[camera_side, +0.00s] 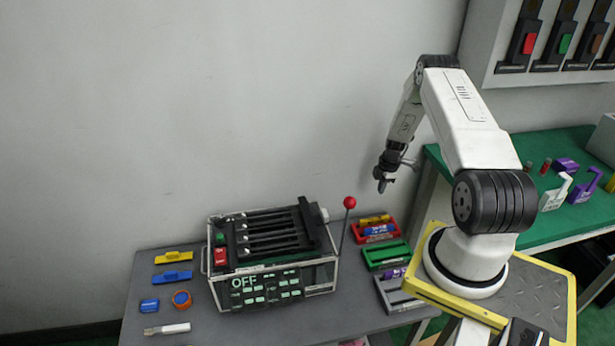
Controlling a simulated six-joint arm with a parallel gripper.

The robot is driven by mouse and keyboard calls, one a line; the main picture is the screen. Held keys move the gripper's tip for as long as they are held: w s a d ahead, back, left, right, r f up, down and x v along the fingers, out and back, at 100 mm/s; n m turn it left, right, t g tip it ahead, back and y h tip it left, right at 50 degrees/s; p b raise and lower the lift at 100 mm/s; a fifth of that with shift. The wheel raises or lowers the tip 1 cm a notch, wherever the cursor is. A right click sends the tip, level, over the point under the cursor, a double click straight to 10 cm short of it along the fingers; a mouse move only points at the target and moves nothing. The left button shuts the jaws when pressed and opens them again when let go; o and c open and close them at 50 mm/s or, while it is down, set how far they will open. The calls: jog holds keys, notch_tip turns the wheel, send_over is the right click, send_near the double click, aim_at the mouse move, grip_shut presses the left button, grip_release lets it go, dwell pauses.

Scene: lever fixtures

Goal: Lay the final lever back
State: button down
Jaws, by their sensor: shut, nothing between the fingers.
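A lever with a red ball knob (349,202) and a thin dark rod stands at the right side of a caged black fixture (268,240). The rod is nearly upright, its top tilted slightly right. The fixture's front panel reads "OFF" (245,282), with several small green-lit labels. Several parallel bars (270,233) lie across its top; whether any of them is a lever I cannot tell. My gripper (381,188) is shut and empty, pointing down in the air. In the picture it is right of and slightly above the red knob, apart from it.
Red, green and grey trays (386,258) with small parts stand right of the fixture. Yellow and blue pieces, an orange ring (182,299) and a white-handled tool (167,329) lie on the left. A green bench (540,215) is behind my arm. The air above the fixture is clear.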

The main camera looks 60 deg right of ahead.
notch_tip(320, 180, up, 28)
jog(key=w+a+f+n+g, duration=0.1)
jog(key=a+f+n+g, duration=0.15)
jog(key=a, duration=0.55)
jog(key=w+a+f+n+g+h, duration=0.1)
jog(key=a+n+g, duration=0.2)
jog(key=a, duration=0.4)
jog(key=w+a+f+n+g, duration=0.1)
jog(key=a+f+n+g, duration=0.15)
jog(key=a, duration=0.55)
jog(key=s+a+r+n+t+h, duration=0.2)
jog(key=a+r+n+h, duration=0.1)
jog(key=a+n+h, duration=0.55)
jog(key=s+a+r+n+t+h, duration=0.2)
jog(key=a+r+n+h, duration=0.1)
jog(key=a+n+h, duration=0.6)
notch_tip(320, 180, down, 18)
jog(key=m, duration=0.1)
jog(key=shift+a+h, duration=0.3)
jog(key=shift+h, duration=0.05)
jog(key=shift+d, duration=0.15)
